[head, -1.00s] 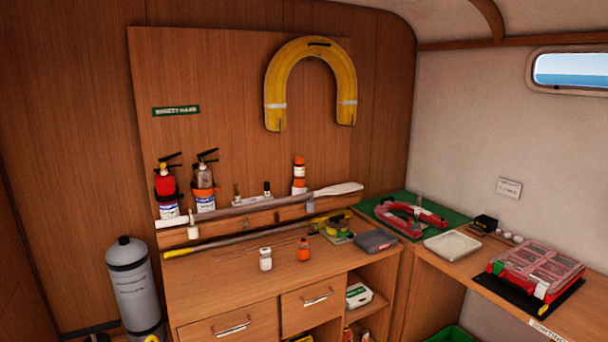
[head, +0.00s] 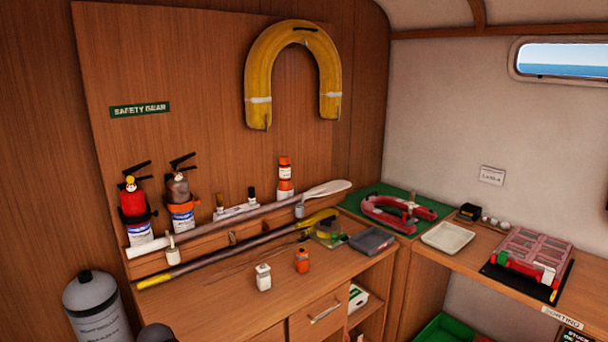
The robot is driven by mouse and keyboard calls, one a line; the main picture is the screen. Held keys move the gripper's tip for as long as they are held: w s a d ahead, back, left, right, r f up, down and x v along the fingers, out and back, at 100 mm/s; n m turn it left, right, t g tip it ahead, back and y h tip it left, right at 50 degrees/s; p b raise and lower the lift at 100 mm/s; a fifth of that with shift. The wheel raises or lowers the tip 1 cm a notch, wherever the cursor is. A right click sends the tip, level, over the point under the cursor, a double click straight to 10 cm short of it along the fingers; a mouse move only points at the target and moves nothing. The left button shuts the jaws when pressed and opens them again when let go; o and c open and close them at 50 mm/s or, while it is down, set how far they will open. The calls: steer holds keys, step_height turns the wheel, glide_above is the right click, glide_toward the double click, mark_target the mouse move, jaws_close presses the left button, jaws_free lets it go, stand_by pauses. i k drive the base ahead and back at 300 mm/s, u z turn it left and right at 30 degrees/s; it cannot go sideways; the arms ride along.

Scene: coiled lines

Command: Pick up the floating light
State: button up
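No thing in view is plainly marked as the floating light. An orange-and-white upright cylinder (head: 285,176) stands at the back of the bench, behind the paddle. A small orange container (head: 302,260) and a small white container (head: 263,277) stand upright on the open bench top in front. I cannot tell from their look which of these is the light. My gripper is not in view.
A paddle (head: 240,218) and a yellow-ended pole (head: 215,253) lie across the wooden bench (head: 215,300). Two extinguishers, one red (head: 133,203), stand at left. A grey cylinder (head: 97,308) stands on the floor. A grey box (head: 372,241) sits at the bench's right.

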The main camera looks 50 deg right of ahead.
mark_target(285, 184)
steer(key=z, duration=0.8)
steer(key=i, duration=0.95)
steer(key=z, duration=0.65)
